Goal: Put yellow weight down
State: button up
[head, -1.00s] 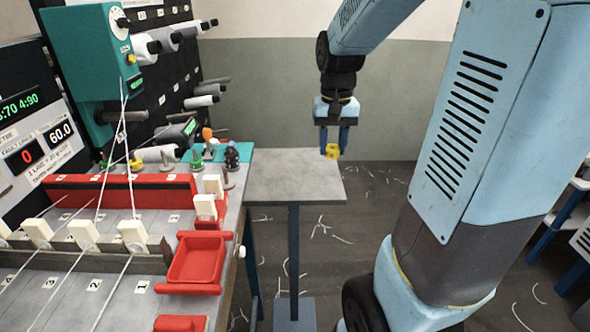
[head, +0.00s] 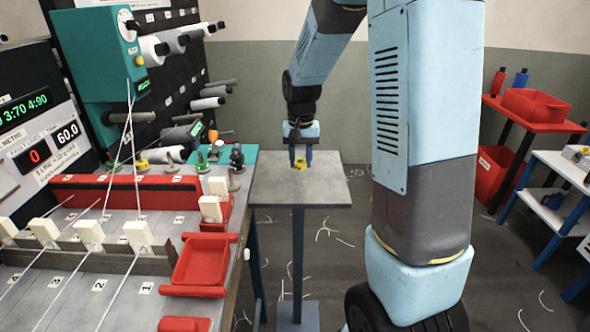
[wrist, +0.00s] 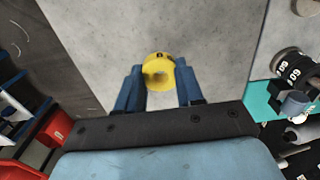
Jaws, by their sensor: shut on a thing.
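The loom bench with a red tray (head: 201,262) stands to the left. Several weights stand on a teal mat (head: 246,153) at the bench's far corner. A red table (head: 530,112) with bottles and a bin is at the right. The side table's top is otherwise clear.

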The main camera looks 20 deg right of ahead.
aim_at(299, 178)
jog(key=shift+w+a+f, duration=0.1)
jog(key=shift+w+f, duration=0.1)
jog(key=shift+f, duration=0.05)
notch_tip(299, 178, down, 3)
jog(key=shift+w+f, duration=0.15)
jog(key=shift+f, duration=0.05)
jog(key=o, duration=1.1)
